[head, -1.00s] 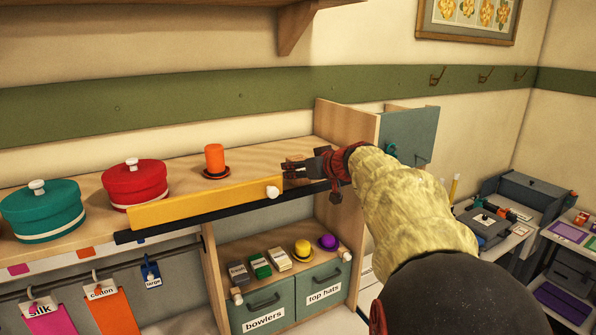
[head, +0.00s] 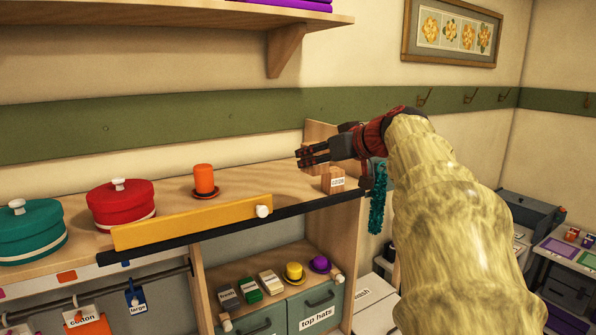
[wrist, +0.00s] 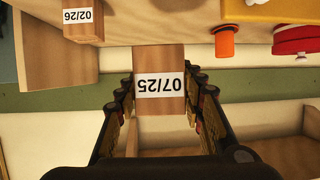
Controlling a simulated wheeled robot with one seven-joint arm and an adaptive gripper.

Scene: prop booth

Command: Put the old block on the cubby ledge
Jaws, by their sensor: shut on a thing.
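My gripper (head: 314,155) is raised a little above the counter near its right end. In the wrist view it is shut on a wooden block with a white label reading 07/25 (wrist: 160,85), which appears upside down there. That block is hard to make out in the head view, behind the dark fingers. A second wooden block (head: 336,182), labelled 02/26 in the wrist view (wrist: 83,22), stands on the counter just below and right of my gripper. Below the counter is an open cubby; its ledge (head: 237,308) carries several small boxes, a yellow hat and a purple hat.
On the counter (head: 165,196) stand an orange top hat (head: 204,182), a red round box (head: 121,205) and a teal round box (head: 28,232). A yellow bar (head: 190,222) runs along the front edge. Teal tinsel (head: 377,205) hangs right of the counter. A shelf bracket (head: 282,50) is above.

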